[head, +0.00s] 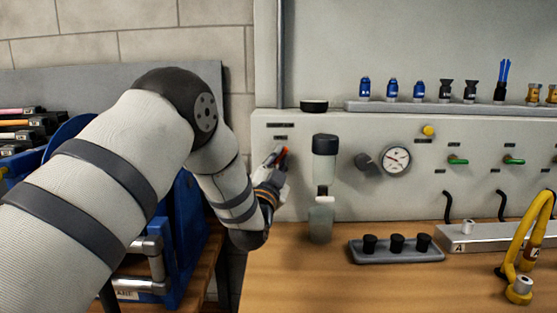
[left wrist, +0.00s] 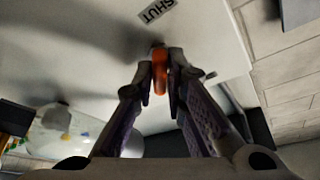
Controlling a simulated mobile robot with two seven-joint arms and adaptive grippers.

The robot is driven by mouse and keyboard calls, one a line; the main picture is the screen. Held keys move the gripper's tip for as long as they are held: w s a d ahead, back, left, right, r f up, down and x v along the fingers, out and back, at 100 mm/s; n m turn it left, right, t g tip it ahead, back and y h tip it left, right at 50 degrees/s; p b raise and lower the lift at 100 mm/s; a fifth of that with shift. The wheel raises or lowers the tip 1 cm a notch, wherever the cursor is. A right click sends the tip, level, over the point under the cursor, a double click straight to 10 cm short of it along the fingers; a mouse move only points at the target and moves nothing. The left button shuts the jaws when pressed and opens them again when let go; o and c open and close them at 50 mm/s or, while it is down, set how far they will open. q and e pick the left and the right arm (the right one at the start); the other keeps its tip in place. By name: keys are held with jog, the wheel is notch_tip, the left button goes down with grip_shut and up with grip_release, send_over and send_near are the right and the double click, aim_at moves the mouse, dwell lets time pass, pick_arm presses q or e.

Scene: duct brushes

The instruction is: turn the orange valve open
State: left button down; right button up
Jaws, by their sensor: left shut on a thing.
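The orange valve handle (head: 283,154) is on the pale grey panel at its left end, just below two small dark labels. In the left wrist view the orange handle (left wrist: 161,72) sits between the fingertips, near a label reading SHUT (left wrist: 157,11). My left gripper (head: 274,160) is at the panel and shut on the handle; its fingertips (left wrist: 161,68) touch both sides of it. The gripper partly hides the handle and the valve body in the head view. My right gripper is in neither view.
A clear canister with a dark cap (head: 324,145) stands just right of the gripper, with a round gauge (head: 396,160) beyond. A tray with black plugs (head: 396,256) and a yellow hose (head: 521,245) occupy the bench. Blue bins (head: 187,235) are at left.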

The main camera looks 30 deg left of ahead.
pick_arm(q)
jog(key=n+y, duration=0.1)
jog(key=n, duration=0.2)
jog(key=n+y, duration=0.2)
jog(key=n, duration=0.1)
jog(key=shift+d, duration=0.1)
jog(key=shift+w+n+g+y, duration=0.1)
jog(key=shift+n+g+y, duration=0.35)
jog(key=shift+n, duration=0.7)
jog(key=shift+n+g+y, duration=0.15)
jog(key=shift+n+y, duration=0.5)
jog(key=shift+n, duration=0.5)
jog(key=shift+r+n, duration=0.1)
jog(key=shift+n, duration=0.2)
jog(key=c, duration=1.7)
grip_release()
jog(key=shift+o, duration=0.2)
jog(key=v, duration=1.2)
jog(key=shift+d, duration=0.15)
